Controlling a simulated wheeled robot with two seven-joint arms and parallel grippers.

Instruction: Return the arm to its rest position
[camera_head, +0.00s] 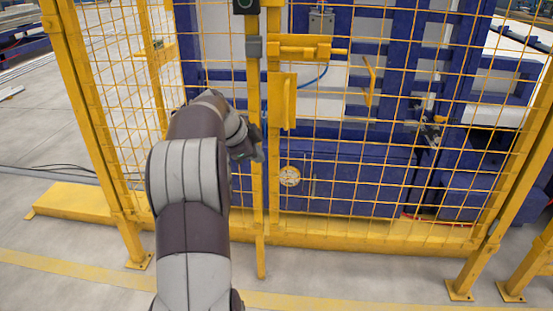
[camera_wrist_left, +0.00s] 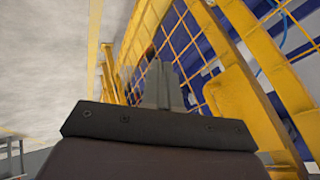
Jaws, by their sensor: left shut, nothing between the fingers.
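My left arm reaches up from the bottom of the head view toward the yellow mesh fence. My left gripper (camera_head: 254,146) is in front of the yellow gate post, close to the fence; I cannot tell whether it touches. In the left wrist view my left gripper (camera_wrist_left: 162,85) is shut, its fingers together with nothing between them. The mesh and yellow posts show beyond it. My right gripper is in neither view.
The yellow mesh fence (camera_head: 345,190) has a gate latch (camera_head: 305,50) and a yellow handle plate (camera_head: 289,101). Blue machinery (camera_head: 340,165) stands behind it. Yellow feet (camera_head: 459,290) and a base beam (camera_head: 75,203) stand on the floor. Grey floor (camera_head: 60,285) is free in front.

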